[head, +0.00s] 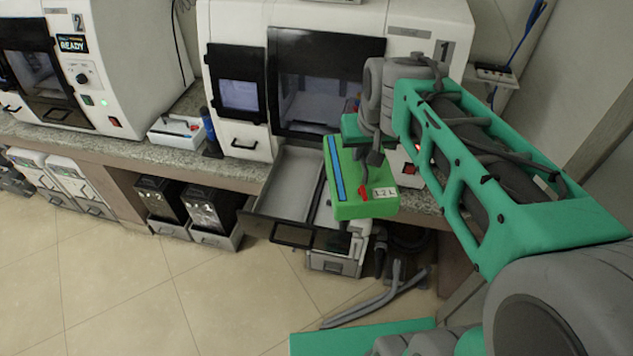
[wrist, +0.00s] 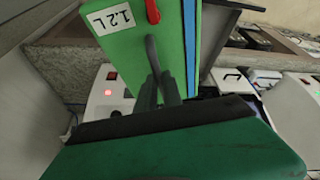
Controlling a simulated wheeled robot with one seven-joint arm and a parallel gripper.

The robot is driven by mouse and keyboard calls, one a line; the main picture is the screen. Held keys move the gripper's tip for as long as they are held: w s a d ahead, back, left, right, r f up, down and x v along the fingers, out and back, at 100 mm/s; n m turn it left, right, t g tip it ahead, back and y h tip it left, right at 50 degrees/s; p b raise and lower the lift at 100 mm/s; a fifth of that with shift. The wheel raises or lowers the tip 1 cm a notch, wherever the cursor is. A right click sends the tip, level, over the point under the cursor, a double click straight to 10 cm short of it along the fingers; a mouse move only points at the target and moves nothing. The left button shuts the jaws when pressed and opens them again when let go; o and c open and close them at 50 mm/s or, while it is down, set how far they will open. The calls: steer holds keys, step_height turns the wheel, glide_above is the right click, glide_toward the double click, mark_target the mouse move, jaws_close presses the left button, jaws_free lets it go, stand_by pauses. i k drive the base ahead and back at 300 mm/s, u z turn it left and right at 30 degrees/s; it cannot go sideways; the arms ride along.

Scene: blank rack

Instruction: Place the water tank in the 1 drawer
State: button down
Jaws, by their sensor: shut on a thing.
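The water tank (head: 349,205) is a green box with a blue stripe, a red part and a "1.2 L" label. My gripper (head: 374,155) is shut on the tank and holds it up beside the open drawer, over its right side in the head view. The tank (wrist: 130,35) also fills the top of the wrist view, with my gripper (wrist: 160,95) at its near end. The open drawer (head: 285,182) sticks out below the machine marked 1 (head: 418,25). Its visible left part is empty; the tank hides some of its right part.
A second machine marked 2 (head: 120,60) stands at the left. A small white tray (head: 177,132) and a blue bottle (head: 209,128) are on the counter (head: 130,150) between the machines. Black containers (head: 210,208) stand below. Grey hoses (head: 375,300) lie on the floor.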

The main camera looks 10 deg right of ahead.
mark_target(287, 198)
steer(key=u, duration=0.35)
steer(key=i, duration=0.35)
steer(key=u, duration=2.3)
